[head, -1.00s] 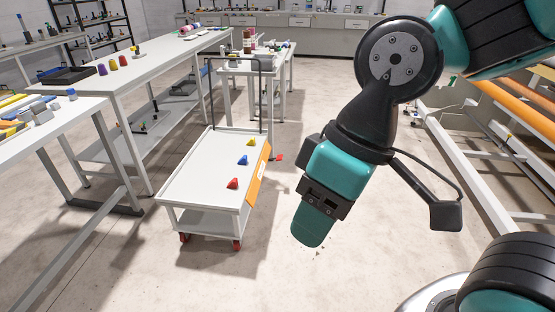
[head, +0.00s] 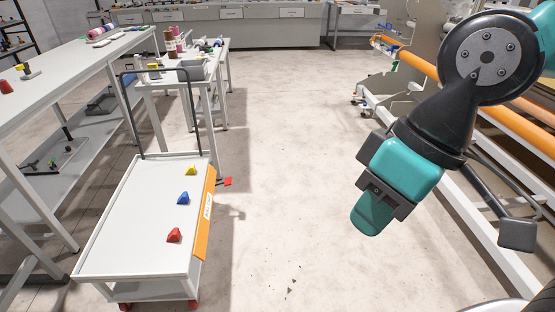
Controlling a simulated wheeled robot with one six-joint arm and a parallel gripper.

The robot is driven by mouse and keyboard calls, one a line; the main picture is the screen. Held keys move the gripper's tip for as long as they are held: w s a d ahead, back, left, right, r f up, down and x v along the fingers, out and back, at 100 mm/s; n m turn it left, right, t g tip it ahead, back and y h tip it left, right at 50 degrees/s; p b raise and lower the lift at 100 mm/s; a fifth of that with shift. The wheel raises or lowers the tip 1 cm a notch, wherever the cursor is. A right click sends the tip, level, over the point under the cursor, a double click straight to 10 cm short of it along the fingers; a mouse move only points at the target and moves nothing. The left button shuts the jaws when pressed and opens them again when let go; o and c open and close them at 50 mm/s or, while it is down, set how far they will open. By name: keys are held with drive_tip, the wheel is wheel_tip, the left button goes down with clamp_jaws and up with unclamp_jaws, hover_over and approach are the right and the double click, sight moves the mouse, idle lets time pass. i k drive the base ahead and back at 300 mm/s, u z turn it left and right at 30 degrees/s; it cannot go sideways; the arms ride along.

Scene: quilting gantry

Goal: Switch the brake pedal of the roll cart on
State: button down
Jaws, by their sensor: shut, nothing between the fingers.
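The roll cart (head: 125,224) is a white cart with a black push handle (head: 190,72) at its far end and red wheels. It stands at the lower left in the head view. A small red pedal (head: 226,182) sticks out low beside the cart's far right corner, near the floor. I cannot tell its on or off position from here. My gripper (head: 366,222) is shut and empty, pointing down over open floor, well to the right of the cart and apart from the pedal.
Yellow (head: 191,170), blue (head: 183,198) and red (head: 174,235) pieces sit on the cart top. An orange labelled panel (head: 205,213) runs along its right side. Workbenches line the left. A frame with orange rollers (head: 525,122) stands right. The middle floor is clear.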

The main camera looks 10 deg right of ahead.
sight(228, 182)
drive_tip(key=z, duration=0.4)
drive_tip(key=i, duration=1.6)
drive_tip(key=u, duration=0.6)
drive_tip(key=i, duration=1.35)
drive_tip(key=u, duration=0.85)
